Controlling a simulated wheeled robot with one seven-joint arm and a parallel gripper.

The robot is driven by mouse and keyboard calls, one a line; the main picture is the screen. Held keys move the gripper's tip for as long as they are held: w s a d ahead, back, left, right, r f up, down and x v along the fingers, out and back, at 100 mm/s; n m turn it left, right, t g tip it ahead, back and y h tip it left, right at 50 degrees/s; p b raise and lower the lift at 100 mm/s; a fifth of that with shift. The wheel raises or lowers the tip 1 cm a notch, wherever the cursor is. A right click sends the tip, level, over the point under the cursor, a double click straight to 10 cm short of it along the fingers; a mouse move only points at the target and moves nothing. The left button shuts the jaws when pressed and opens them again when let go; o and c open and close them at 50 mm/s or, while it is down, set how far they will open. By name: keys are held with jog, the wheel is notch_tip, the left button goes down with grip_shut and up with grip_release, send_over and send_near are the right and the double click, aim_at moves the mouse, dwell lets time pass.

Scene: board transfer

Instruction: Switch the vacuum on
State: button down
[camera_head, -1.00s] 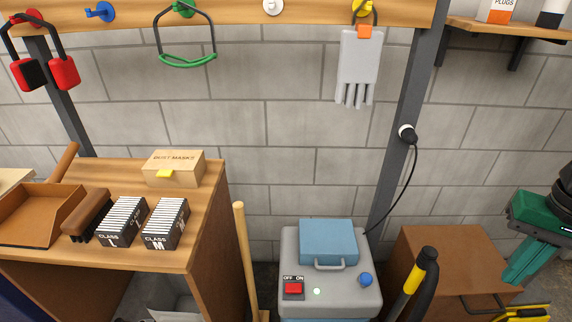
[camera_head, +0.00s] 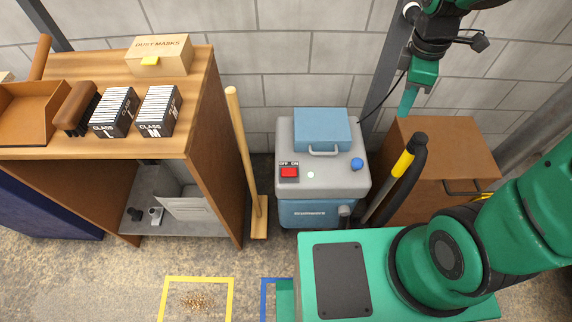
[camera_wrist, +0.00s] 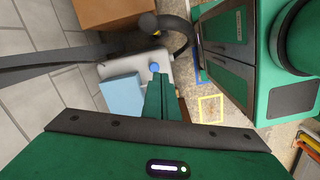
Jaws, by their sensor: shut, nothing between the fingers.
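The vacuum (camera_head: 325,190) stands on the floor against the wall, grey on top and blue below, with a blue handled lid (camera_head: 322,128). Its red switch (camera_head: 289,172) is at the front left of the top, under an OFF ON label; which way it is set I cannot tell. A small pale light (camera_head: 310,175) and a blue knob (camera_head: 357,164) sit to its right. My gripper (camera_head: 406,108) is shut and empty, above and right of the vacuum, touching nothing. In the wrist view my gripper (camera_wrist: 160,82) partly covers the vacuum (camera_wrist: 138,67); the red switch is not visible there.
A black cord (camera_head: 372,108) runs up from the vacuum behind my arm. A black and yellow hose wand (camera_head: 400,165) and a brown box (camera_head: 440,150) stand right of it. A wooden broom (camera_head: 245,160) leans on the left, beside the bench (camera_head: 200,110).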

jog(key=w+a+f+n, duration=0.2)
jog(key=a+f+n, duration=0.2)
jog(key=a+n, duration=0.25)
jog(key=w+a+f+n, duration=0.3)
jog(key=a+f+n, duration=0.15)
jog(key=a, duration=0.25)
jog(key=n+y, duration=0.1)
jog(key=n, duration=1)
send_over(286, 172)
notch_tip(286, 172, down, 8)
jog(key=shift+w+a+r, duration=0.1)
notch_tip(286, 172, down, 14)
jog(key=shift+a, duration=0.1)
